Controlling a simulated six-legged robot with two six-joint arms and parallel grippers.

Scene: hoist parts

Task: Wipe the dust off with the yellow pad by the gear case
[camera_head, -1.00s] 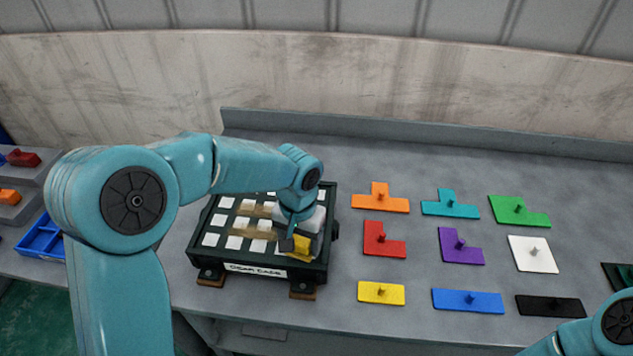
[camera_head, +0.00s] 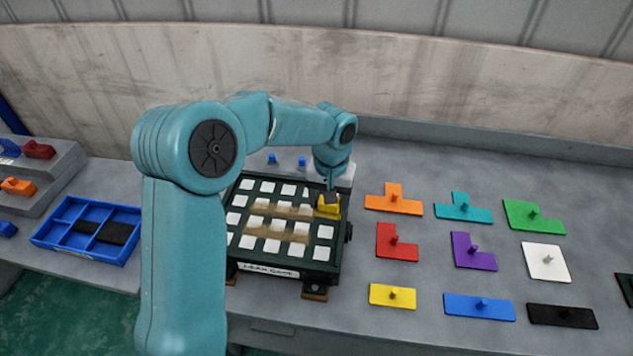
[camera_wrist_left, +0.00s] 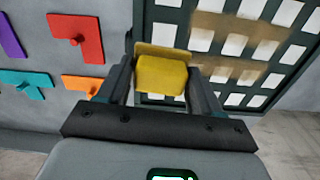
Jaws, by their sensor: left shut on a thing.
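My left gripper (camera_head: 331,193) is shut on the yellow pad (camera_head: 327,208), at the right side of the gear case's top. In the left wrist view the yellow pad (camera_wrist_left: 161,73) sits between the two fingers. The gear case (camera_head: 290,258) is a dark frame with rows of white squares and a label on its front. Brown dust (camera_head: 277,229) lies in two streaks across the middle squares. The dust also shows in the left wrist view (camera_wrist_left: 232,70). Whether the pad touches the case top, I cannot tell. My right gripper is not in view.
Several coloured flat pieces with knobs, such as the red one (camera_head: 394,241), lie on the bench right of the case. A blue tray (camera_head: 97,254) with black pieces stands at the left. Two blue pegs (camera_head: 286,161) stand behind the case.

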